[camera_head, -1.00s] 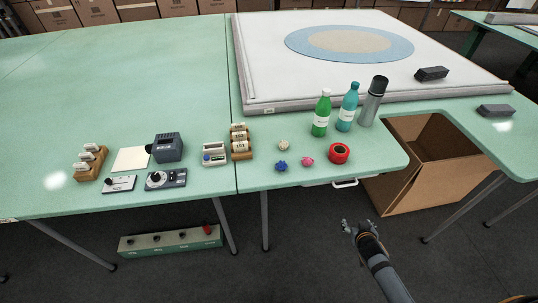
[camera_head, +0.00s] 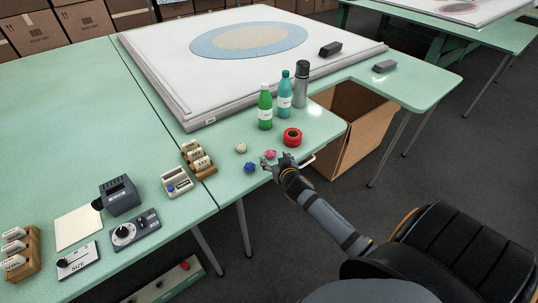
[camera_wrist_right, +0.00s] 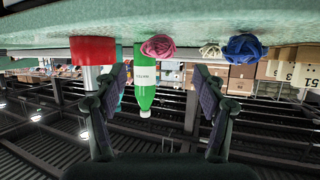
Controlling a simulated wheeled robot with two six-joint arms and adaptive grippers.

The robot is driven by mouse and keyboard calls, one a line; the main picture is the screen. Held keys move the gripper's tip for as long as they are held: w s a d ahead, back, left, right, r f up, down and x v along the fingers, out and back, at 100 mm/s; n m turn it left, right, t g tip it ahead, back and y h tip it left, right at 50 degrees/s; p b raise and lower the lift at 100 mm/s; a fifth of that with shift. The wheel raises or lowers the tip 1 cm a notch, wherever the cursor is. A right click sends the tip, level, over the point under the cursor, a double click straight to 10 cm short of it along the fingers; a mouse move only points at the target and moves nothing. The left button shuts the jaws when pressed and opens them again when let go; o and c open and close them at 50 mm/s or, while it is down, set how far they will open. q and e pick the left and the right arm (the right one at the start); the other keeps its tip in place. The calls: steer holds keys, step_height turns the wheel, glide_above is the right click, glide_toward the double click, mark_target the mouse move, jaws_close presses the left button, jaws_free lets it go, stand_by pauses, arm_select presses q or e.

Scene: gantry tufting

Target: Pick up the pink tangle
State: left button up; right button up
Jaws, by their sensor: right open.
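The pink tangle (camera_head: 271,154) lies on the green table near its front edge, between the blue tangle (camera_head: 250,167) and the red tape roll (camera_head: 292,137). My right gripper (camera_head: 274,164) is at the table's front edge, just in front of the pink tangle. In the right wrist view, which is upside down, the pink tangle (camera_wrist_right: 158,46) shows beyond and between the two spread fingers of the right gripper (camera_wrist_right: 161,80). My left gripper is not in view.
A cream tangle (camera_head: 241,147) lies behind the blue one. A green bottle (camera_head: 265,108), a teal bottle (camera_head: 285,97) and a grey flask (camera_head: 301,84) stand behind the tape roll. An open cardboard box (camera_head: 345,130) stands right.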

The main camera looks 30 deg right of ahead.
mark_target(272, 155)
steer(key=x, duration=0.5)
steer(key=shift+f+p, duration=0.3)
steer(key=shift+f, duration=0.05)
steer(key=shift+s+r, duration=0.1)
steer(key=shift+s, duration=0.05)
steer(key=shift+c, duration=1)
steer(key=c, duration=0.6)
